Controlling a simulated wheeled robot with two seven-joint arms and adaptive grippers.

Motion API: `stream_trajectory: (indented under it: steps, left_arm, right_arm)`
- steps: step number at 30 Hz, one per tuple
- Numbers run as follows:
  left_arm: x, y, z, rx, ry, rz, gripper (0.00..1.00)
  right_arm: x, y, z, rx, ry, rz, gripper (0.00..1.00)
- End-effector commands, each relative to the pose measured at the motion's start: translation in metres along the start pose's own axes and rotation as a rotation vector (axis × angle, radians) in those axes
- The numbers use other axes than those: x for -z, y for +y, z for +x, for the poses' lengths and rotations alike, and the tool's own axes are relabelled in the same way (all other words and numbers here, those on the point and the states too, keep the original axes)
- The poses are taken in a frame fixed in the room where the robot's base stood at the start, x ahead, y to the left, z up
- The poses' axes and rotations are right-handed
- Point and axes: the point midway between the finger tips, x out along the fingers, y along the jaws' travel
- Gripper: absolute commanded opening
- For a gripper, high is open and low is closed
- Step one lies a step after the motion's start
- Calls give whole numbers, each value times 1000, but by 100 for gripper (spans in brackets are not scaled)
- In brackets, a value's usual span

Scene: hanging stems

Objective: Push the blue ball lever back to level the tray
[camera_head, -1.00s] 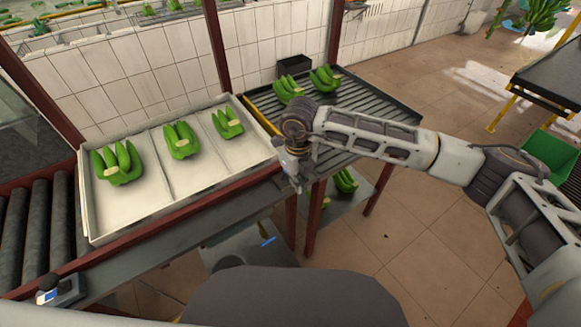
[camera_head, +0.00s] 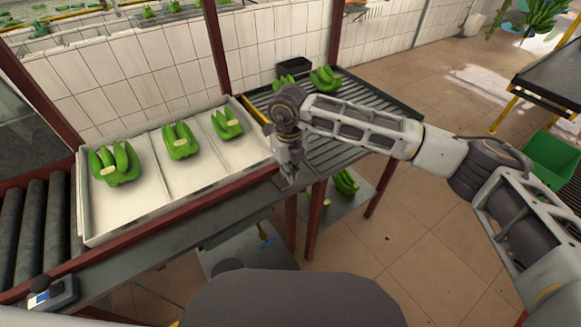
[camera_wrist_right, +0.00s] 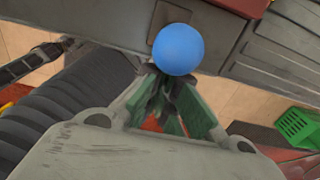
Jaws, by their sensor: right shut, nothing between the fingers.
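The blue ball (camera_wrist_right: 178,49) of the lever shows in the right wrist view, just beyond my right fingertips. Its stem is hidden, and in the head view the ball is hidden behind my gripper. My right gripper (camera_head: 289,176) points down at the right front corner of the white tray; it is shut and empty. In the wrist view its green-sided fingers (camera_wrist_right: 166,88) end close below the ball; I cannot tell whether they touch. The tray (camera_head: 140,207) holds green banana bunches (camera_head: 115,163) in its compartments; its exact tilt is unclear. My left gripper is out of view.
A slatted conveyor (camera_head: 375,100) with more bananas (camera_head: 324,78) lies right of the tray. Dark rollers (camera_head: 30,230) lie to its left. A red-and-grey frame edge (camera_head: 190,217) runs along the tray's front. A small box (camera_head: 52,292) stands at lower left. Open tiled floor (camera_head: 400,240) is at right.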

Motion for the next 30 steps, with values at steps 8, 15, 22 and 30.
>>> stream_trajectory:
  steps: [8,15,22,30]
  left_arm:
    - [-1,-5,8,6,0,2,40]
    - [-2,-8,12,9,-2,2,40]
    - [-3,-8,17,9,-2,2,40]
    - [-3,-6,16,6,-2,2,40]
  right_arm:
    - [-13,0,1,1,-2,2,0]
    - [-23,0,1,1,-2,2,0]
    - [-33,0,1,1,-4,1,0]
    - [-32,0,0,0,-4,1,0]
